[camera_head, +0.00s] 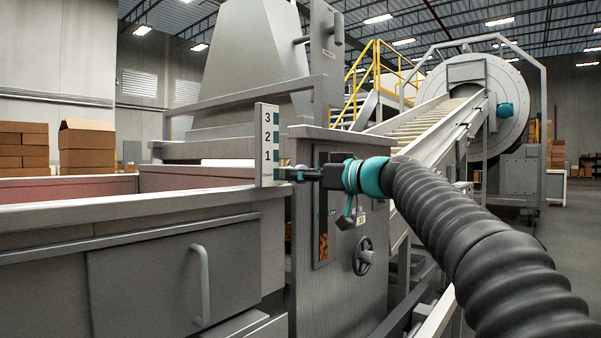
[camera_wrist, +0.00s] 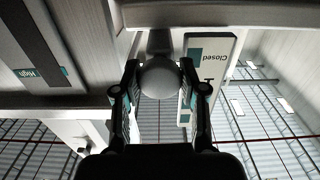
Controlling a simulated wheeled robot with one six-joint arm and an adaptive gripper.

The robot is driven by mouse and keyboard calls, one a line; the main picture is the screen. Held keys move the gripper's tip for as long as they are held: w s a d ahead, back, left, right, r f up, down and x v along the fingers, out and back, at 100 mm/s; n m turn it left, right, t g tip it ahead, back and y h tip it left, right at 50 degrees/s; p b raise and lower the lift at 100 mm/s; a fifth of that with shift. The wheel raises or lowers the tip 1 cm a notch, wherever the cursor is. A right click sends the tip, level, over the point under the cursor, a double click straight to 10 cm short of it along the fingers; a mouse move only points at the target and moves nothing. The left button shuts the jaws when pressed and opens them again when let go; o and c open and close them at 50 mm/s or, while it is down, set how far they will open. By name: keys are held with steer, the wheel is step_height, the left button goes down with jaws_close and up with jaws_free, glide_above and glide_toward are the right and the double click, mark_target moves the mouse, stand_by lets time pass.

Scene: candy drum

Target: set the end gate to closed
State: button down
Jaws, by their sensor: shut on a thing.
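My gripper (camera_head: 287,174) reaches in from the right, beside the lower end of the upright scale plate (camera_head: 267,140), which is marked 3, 2, 1 with a small label at the bottom. In the wrist view my gripper (camera_wrist: 163,92) has its two fingers on either side of a pale round knob (camera_wrist: 160,77) on a short stem, and is shut on it. The plate's "Closed" end (camera_wrist: 209,62) is right beside the knob in that view. The knob is hidden by the fingers in the head view. The gate panel itself cannot be made out.
A grey cabinet (camera_head: 345,270) with a handwheel (camera_head: 364,256) and a sight window stands below my gripper. The sight gauge's "High" mark (camera_wrist: 29,73) shows in the wrist view. A bin wall (camera_head: 130,205) lies left. A conveyor (camera_head: 430,125) rises to a drum behind.

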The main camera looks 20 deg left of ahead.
steer(key=shift+a+f, duration=0.15)
steer(key=shift+f, duration=0.2)
steer(key=c, duration=0.6)
jaws_free()
steer(key=shift+d+r, duration=0.1)
steer(key=shift+d, duration=0.1)
steer(key=v, duration=1.1)
steer(key=shift+s+d, duration=0.1)
steer(key=shift+d, duration=0.3)
